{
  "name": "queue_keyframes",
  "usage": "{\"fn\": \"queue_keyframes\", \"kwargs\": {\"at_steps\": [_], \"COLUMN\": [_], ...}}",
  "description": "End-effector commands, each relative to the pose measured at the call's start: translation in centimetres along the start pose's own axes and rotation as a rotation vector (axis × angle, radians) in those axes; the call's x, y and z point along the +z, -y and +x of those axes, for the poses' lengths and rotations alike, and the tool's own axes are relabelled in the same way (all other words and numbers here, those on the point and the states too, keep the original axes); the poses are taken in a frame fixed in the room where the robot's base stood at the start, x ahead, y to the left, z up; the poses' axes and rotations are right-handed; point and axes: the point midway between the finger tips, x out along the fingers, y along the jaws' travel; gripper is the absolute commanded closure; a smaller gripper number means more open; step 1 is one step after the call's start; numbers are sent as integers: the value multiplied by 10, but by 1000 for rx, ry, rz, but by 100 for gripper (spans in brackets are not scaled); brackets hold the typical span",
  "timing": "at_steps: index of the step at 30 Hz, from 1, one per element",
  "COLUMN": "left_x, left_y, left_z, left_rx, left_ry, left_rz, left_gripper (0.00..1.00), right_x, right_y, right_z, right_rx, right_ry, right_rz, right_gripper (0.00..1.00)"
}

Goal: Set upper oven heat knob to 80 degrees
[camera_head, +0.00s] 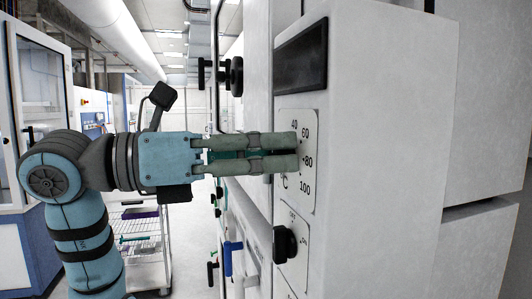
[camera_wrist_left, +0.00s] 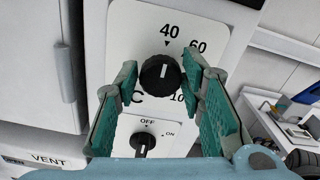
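The upper heat knob (camera_wrist_left: 160,73) is black and round with a white pointer line. In the left wrist view the line points up, close to the 40 mark. The dial plate (camera_head: 308,196) is white, with 40, 60, 80 and 100 readable in the head view. My left gripper (camera_head: 298,152) reaches in from the left at the dial and hides the knob there. In the left wrist view its green-padded fingers (camera_wrist_left: 160,78) stand open on both sides of the knob, with small gaps visible. My right gripper is not in view.
Below the dial is a black OFF/ON switch knob (camera_head: 285,243), also in the left wrist view (camera_wrist_left: 142,143). A dark display (camera_head: 301,58) sits above. A black door handle (camera_head: 236,76) and a blue handle (camera_head: 232,258) stick out to the left. A wire cart (camera_head: 140,250) stands behind my arm.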

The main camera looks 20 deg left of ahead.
Motion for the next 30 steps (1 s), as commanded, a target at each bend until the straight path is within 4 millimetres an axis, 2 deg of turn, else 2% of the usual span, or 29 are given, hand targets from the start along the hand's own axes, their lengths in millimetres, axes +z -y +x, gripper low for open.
{"fn": "queue_keyframes", "kwargs": {"at_steps": [1, 5, 17, 30], "left_x": [0, 0, 1, 2], "left_y": [0, 0, 0, 2], "left_z": [0, 0, 0, 0], "left_rx": [0, 0, -1, 0], "left_ry": [0, 0, 0, -1], "left_rz": [0, 0, 67, 406], "left_gripper": [77, 97, 97, 96], "right_x": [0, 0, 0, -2], "right_y": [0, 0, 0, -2], "right_z": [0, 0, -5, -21], "right_rx": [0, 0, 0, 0], "right_ry": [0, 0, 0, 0], "right_rz": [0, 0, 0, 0], "right_gripper": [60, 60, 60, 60]}}
